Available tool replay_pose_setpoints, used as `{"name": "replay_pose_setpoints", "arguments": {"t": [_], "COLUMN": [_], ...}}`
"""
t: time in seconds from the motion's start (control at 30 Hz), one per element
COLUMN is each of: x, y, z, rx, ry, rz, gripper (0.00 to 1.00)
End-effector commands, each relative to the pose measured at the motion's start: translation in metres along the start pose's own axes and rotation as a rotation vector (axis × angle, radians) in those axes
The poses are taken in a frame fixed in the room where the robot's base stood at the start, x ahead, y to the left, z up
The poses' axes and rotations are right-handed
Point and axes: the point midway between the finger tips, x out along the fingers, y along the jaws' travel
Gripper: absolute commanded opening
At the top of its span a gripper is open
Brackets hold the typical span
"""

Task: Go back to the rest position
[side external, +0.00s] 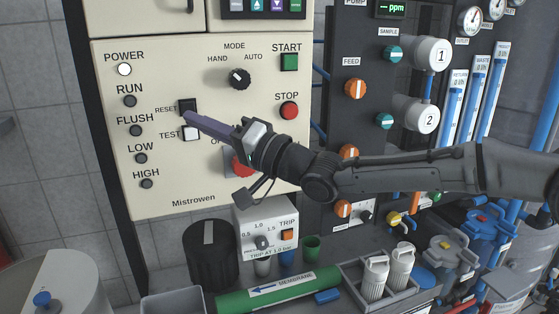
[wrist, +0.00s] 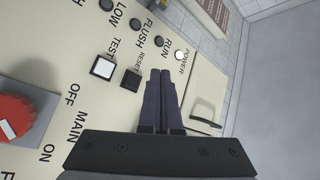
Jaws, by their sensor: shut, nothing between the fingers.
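My gripper (side external: 188,115) is shut and empty, its two long purple fingers side by side. In the side view its tips appear over the panel next to the black RESET button (side external: 187,106) and just above the white TEST button (side external: 191,134). In the wrist view the shut fingers (wrist: 160,72) point at the panel near the RUN label, with the RESET button (wrist: 130,79) and TEST button (wrist: 103,67) to their left. Whether the tips touch the panel I cannot tell. The POWER lamp (side external: 124,69) is lit white; the RUN, FLUSH, LOW and HIGH lamps are dark.
My arm hides part of the red MAIN switch (side external: 240,163), also seen in the wrist view (wrist: 16,115). Right stands a dark valve panel with orange and teal knobs (side external: 355,89). Below are a TRIP box (side external: 266,222), a green membrane tube (side external: 280,290) and a bottle tray (side external: 375,300).

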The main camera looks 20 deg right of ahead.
Motion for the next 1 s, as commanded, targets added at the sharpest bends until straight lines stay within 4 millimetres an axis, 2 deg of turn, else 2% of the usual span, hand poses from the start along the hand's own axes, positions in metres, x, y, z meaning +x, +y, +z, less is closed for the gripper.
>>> {"name": "replay_pose_setpoints", "arguments": {"t": [0.17,0.27,0.37,0.47,0.5,0.57,0.6,0.67,0.7,0.77,0.8,0.87,1.0], "x": [0.000,-0.004,-0.015,-0.043,-0.059,-0.086,-0.107,-0.139,-0.162,-0.197,-0.221,-0.259,-0.350], "y": [0.001,-0.003,-0.028,-0.057,-0.069,-0.081,-0.086,-0.091,-0.092,-0.090,-0.088,-0.082,-0.058], "z": [-0.002,-0.022,-0.062,-0.115,-0.136,-0.166,-0.184,-0.205,-0.217,-0.229,-0.234,-0.237,-0.223], "rx": [-0.001,-0.009,-0.028,-0.052,-0.059,-0.076,-0.095,-0.127,-0.152,-0.188,-0.215,-0.254,-0.339], "ry": [0.003,0.030,0.085,0.159,0.189,0.233,0.260,0.295,0.313,0.335,0.344,0.349,0.309], "rz": [0.002,-0.003,-0.030,-0.048,-0.043,-0.012,0.021,0.085,0.135,0.218,0.280,0.378,0.629], "gripper": [0.00,0.00,0.00,0.00,0.00,0.00,0.00,0.00,0.00,0.00,0.00,0.00,0.00]}}
